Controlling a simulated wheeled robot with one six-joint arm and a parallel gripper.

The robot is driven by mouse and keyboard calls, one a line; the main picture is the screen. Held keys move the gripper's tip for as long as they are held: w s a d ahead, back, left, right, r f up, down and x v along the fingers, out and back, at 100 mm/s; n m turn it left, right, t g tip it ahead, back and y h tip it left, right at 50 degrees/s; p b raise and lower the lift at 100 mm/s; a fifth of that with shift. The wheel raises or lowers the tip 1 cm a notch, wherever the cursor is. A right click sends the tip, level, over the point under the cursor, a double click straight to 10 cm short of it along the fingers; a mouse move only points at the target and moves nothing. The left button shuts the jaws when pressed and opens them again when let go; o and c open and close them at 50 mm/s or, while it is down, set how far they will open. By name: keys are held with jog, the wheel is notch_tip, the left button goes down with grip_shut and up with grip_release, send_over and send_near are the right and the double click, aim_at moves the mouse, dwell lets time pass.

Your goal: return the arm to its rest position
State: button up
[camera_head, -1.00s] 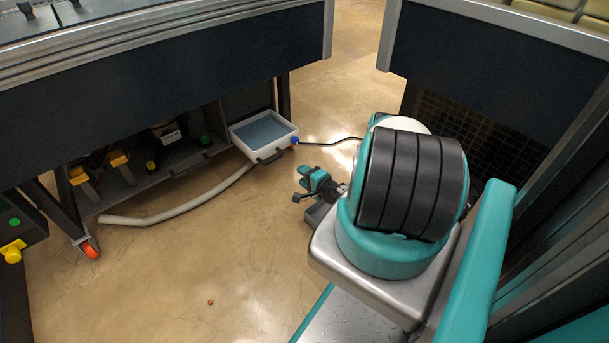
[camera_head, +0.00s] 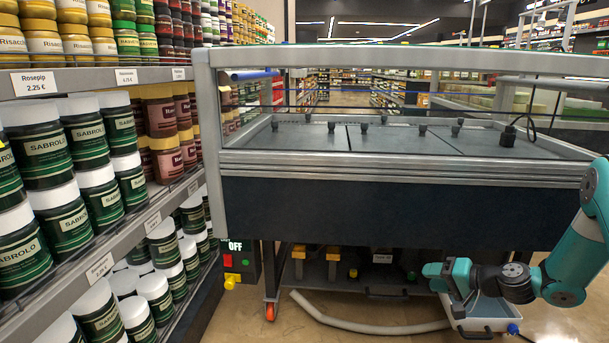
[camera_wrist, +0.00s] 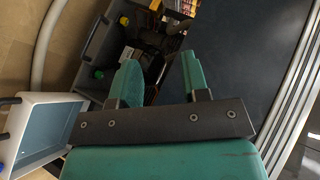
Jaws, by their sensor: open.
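My arm reaches in from the right edge in the head view. My gripper (camera_head: 444,274) is in front of the dark lower panel of the freezer cabinet (camera_head: 380,212), beside the white basin. In the wrist view my gripper (camera_wrist: 160,82) has its two teal fingers spread apart with nothing between them. Beyond the fingers lie the dark panel and the open compartment under the cabinet.
A white basin (camera_head: 481,324) with bluish contents sits on the floor below my gripper. A pale hose (camera_head: 345,322) runs along the floor. A switch box (camera_head: 238,262) showing OFF hangs near shelves of jars (camera_head: 100,200) at left.

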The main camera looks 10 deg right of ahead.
jog(key=s+a+r+n+g, duration=0.4)
jog(key=s+a+r+n, duration=0.15)
jog(key=a+r, duration=0.45)
jog(key=s+a+r+n+g, duration=0.4)
jog(key=s+a+r, duration=0.4)
jog(key=a, duration=0.4)
jog(key=s+a+r+n+g+h+p, duration=0.15)
jog(key=s+r, duration=0.25)
jog(key=s, duration=0.6)
jog(key=s+a+r+n+g+h+p, duration=0.1)
jog(key=s+a+r+n+h+p, duration=0.3)
jog(key=s, duration=0.6)
notch_tip(320, 180, up, 37)
jog(key=d+m+y+p, duration=0.1)
jog(key=d+p, duration=0.1)
jog(key=p, duration=3.2)
jog(key=shift+w+m+y, duration=0.25)
jog(key=shift+m+y, duration=0.05)
jog(key=shift+y, duration=0.05)
jog(key=shift+d, duration=0.1)
